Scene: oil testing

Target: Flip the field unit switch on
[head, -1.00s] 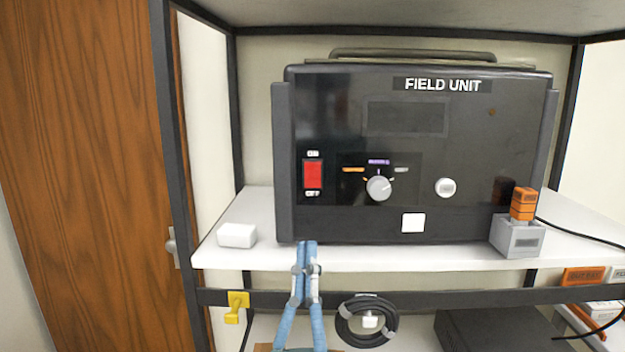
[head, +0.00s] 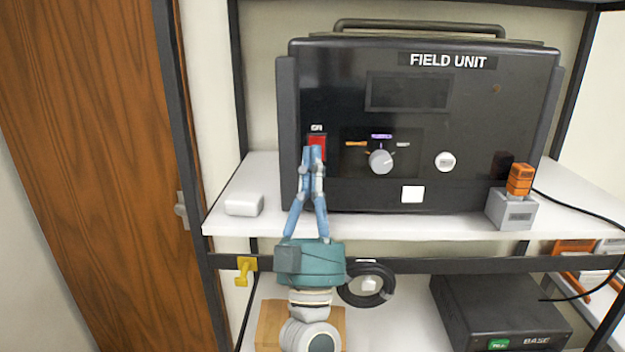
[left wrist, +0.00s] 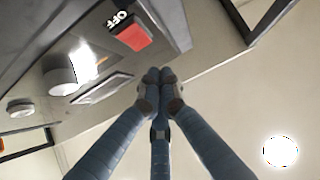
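The field unit (head: 460,110) is a black box on the white shelf, with a dark, blank display. Its red switch (head: 318,143) is at the left of the front panel, with a label above it; its lower part is hidden behind my fingers. In the left wrist view the red switch (left wrist: 132,37) shows beside the word OFF. My left gripper (head: 314,150) has its blue fingertips together and empty, right at the lower part of the switch in the head view. The left wrist view shows the closed tips (left wrist: 159,74) a little apart from the switch. My right gripper is not in view.
A grey knob (head: 381,161) and a round white button (head: 445,162) are right of the switch. A white block (head: 244,204) lies on the shelf at left. A grey box with an orange connector (head: 520,180) stands at right. A black base box (head: 500,312) is below.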

